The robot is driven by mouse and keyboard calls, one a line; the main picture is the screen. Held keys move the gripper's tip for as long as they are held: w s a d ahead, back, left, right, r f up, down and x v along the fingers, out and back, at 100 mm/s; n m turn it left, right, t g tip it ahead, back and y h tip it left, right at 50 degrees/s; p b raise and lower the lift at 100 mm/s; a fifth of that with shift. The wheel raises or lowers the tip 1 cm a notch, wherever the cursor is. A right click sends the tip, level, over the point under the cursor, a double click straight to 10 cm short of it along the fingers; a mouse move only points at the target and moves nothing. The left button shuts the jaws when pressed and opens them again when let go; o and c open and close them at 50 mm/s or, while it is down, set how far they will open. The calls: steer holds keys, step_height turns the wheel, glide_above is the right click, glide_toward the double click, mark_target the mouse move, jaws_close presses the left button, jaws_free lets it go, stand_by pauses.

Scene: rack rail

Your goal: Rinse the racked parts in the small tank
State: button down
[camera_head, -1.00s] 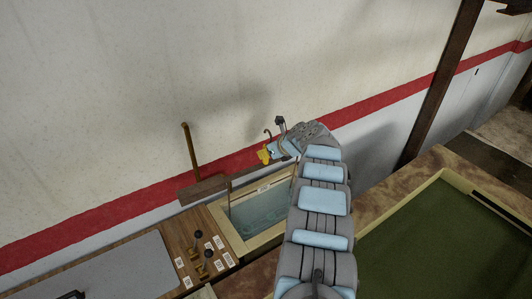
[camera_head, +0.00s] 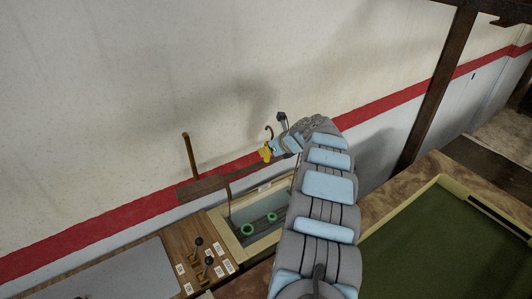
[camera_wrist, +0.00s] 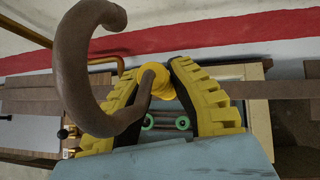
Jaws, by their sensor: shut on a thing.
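My gripper (camera_head: 266,153) has yellow ribbed fingers, which also show in the wrist view (camera_wrist: 160,88). It is shut on the stem of a brown hooked handle (camera_wrist: 90,75) at a yellow collar (camera_wrist: 155,69). The hook's curved top (camera_head: 268,131) rises above the fingers. Below stands the small tank (camera_head: 218,222) with a pale rim. Green ring-shaped parts (camera_head: 247,230) show inside it, and again below the fingers in the wrist view (camera_wrist: 182,122). My arm hides the tank's right end. I cannot tell the water level around the parts.
A brown bar (camera_head: 203,187) runs behind the tank along the wall. A brass-coloured post (camera_head: 190,157) stands at its left. Levers (camera_head: 199,241) with white labels are on the wooden counter left of the tank. A large green-floored basin (camera_head: 420,245) lies to the right.

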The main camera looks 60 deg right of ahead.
steer(key=r+p, duration=0.1)
steer(key=r, duration=0.1)
steer(key=r+p, duration=0.1)
steer(key=r, duration=0.2)
steer(key=s+r+p, duration=0.1)
steer(key=r+p, duration=0.1)
steer(key=r, duration=0.1)
steer(key=shift+s+a, duration=0.1)
steer(key=shift+a, duration=0.05)
stand_by(0.5)
